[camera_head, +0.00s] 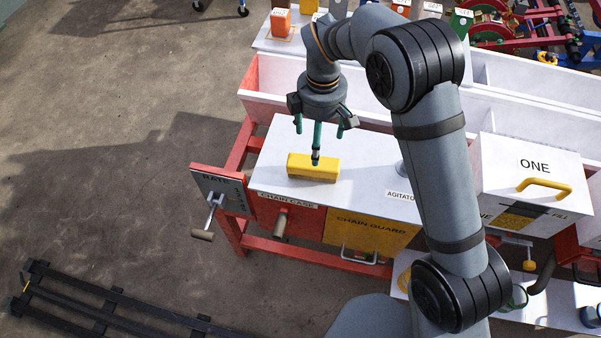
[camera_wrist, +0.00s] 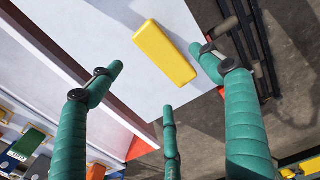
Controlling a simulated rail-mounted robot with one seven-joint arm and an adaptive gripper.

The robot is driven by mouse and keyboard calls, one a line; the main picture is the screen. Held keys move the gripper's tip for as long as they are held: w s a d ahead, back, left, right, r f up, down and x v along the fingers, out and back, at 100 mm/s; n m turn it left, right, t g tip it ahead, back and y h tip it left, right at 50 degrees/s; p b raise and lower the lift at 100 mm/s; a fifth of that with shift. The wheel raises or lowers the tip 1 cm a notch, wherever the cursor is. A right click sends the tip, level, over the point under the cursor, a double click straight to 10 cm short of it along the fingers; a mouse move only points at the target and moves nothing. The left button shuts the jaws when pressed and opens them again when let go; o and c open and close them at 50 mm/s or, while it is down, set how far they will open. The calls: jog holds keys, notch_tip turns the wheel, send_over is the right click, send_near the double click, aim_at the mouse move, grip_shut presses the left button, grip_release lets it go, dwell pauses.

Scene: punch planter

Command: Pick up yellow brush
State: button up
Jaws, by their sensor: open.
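The yellow brush (camera_head: 314,168) is a yellow block lying on the white top of the chain case. In the wrist view the yellow brush (camera_wrist: 165,52) lies at a slant on the white surface, between and beyond my fingertips. My gripper (camera_head: 317,145) has green fingers and hangs pointing down, just above and behind the block. My gripper (camera_wrist: 163,85) is open, its fingers spread with nothing between them. I cannot tell from these views whether a fingertip touches the block. The block's bristle side is not visible.
The white top (camera_head: 370,165) is mostly clear around the block. A white bin wall (camera_head: 390,120) runs behind it. A white box marked ONE (camera_head: 530,165) with a yellow handle stands to the right. A crank (camera_head: 209,217) sticks out at the front left.

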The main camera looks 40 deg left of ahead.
aim_at(313, 168)
notch_tip(313, 168, down, 4)
jog(key=shift+w+a+r, duration=0.1)
jog(key=shift+r, duration=0.1)
jog(key=shift+f+p, duration=0.5)
jog(key=shift+f, duration=0.1)
jog(key=f, duration=0.3)
jog(key=f+p, duration=0.1)
jog(key=shift+s+a+f, duration=0.15)
jog(key=shift+s+a, duration=0.1)
jog(key=shift+c, duration=1.4)
jog(key=c, duration=1.1)
